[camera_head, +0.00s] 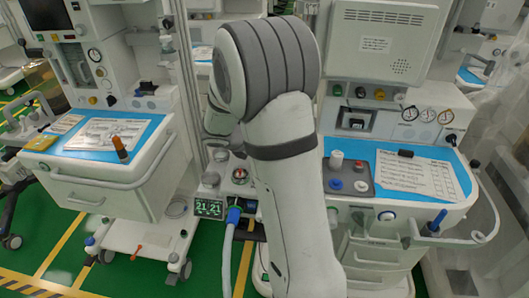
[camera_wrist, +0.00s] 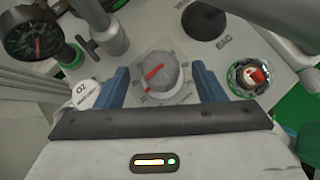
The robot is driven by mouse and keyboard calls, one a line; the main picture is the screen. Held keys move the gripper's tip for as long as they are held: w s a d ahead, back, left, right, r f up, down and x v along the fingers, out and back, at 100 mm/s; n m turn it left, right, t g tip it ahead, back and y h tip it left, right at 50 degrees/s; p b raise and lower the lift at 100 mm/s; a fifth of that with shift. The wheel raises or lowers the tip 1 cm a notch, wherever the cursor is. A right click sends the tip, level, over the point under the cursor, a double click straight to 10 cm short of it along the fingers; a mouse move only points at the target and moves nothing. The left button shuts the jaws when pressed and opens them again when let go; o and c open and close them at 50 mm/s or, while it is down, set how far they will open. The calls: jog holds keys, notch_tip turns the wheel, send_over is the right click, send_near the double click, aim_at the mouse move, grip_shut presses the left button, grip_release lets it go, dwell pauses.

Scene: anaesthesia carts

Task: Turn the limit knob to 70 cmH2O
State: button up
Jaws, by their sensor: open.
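The limit knob appears to be the grey round knob (camera_wrist: 158,72) with a red pointer mark, in the middle of the wrist view. My gripper (camera_wrist: 162,82) is open, with one blue finger on the left of the knob and one on the right. Gaps show between the fingers and the knob, so they look apart from it. In the head view my arm hides the gripper and most of the panel.
In the head view, a green-digit display (camera_head: 209,208) and a blue hose connector (camera_head: 234,214) sit left of my arm.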

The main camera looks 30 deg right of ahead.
jog(key=shift+x, duration=1.5)
jog(key=shift+c, duration=0.3)
jog(key=c, duration=0.9)
